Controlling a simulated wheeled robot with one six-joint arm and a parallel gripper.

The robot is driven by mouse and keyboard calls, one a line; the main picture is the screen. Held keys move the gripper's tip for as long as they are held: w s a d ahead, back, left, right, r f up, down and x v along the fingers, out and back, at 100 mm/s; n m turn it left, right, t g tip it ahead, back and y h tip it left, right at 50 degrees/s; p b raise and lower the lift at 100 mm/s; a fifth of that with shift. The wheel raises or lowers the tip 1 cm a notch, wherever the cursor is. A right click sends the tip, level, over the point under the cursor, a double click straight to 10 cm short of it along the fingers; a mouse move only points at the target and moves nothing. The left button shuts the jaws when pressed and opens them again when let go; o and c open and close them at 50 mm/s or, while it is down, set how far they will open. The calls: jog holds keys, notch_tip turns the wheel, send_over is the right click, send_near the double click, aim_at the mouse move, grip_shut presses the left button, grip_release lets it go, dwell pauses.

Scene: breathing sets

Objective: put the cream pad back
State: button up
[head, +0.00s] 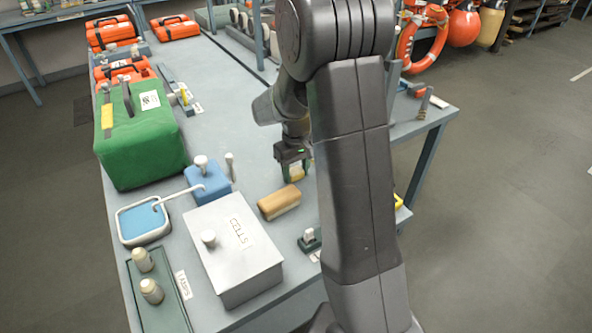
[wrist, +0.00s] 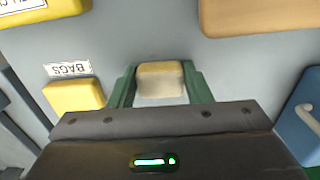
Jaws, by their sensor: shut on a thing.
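My gripper (head: 294,168) hangs above the middle of the bench, left of my arm's upright link in the head view. Its green fingers are shut on a small cream pad (head: 297,174) with a tan upper band. In the wrist view the cream pad (wrist: 160,82) sits between the two fingers (wrist: 160,75), with grey bench behind it. I cannot tell its exact height above the bench. My arm hides part of the bench to the right.
A tan-topped block (head: 279,203) lies just in front of the gripper. A white lidded box (head: 232,255), a blue block (head: 208,184) and a green bag (head: 140,140) stand left. Bench behind the gripper is clear.

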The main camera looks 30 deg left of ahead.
aim_at(296, 171)
jog(key=o, duration=1)
jog(key=shift+c, duration=0.2)
notch_tip(296, 171, up, 12)
jog(key=shift+r, duration=0.1)
